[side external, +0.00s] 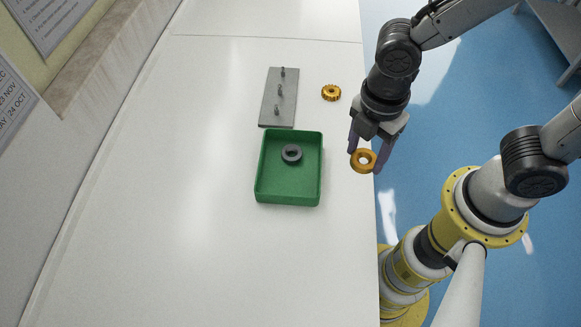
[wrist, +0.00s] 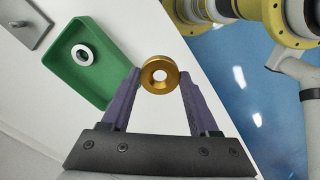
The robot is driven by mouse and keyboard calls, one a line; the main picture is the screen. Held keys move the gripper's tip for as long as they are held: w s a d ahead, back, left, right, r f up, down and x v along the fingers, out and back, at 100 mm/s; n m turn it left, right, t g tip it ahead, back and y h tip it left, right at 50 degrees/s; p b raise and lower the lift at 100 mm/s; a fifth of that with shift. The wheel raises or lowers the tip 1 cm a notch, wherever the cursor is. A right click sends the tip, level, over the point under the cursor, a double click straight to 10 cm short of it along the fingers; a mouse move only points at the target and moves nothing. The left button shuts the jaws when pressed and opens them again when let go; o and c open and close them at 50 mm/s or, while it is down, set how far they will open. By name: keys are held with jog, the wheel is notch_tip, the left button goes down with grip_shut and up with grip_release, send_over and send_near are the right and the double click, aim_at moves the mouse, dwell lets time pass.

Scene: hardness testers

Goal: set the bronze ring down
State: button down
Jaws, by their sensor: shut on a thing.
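The bronze ring (side external: 363,161) is a thick golden ring held between the purple fingers of my gripper (side external: 364,157), near the right edge of the white table. In the wrist view the ring (wrist: 159,74) sits at the fingertips of my gripper (wrist: 160,82), its hole facing the camera. The fingers are shut on it from both sides. I cannot tell whether the ring touches the table or is a little above it.
A green tray (side external: 260,190) left of my gripper holds a grey ring (side external: 291,153). A golden gear (side external: 331,92) lies right of the plate. The table (side external: 190,200) is clear left of the tray.

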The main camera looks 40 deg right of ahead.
send_over(289, 185)
notch_tip(289, 185, down, 10)
jog(key=shift+w+r, duration=0.1)
jog(key=shift+f, duration=1.4)
jog(key=shift+f, duration=0.15)
jog(key=shift+c, duration=0.7)
grip_release()
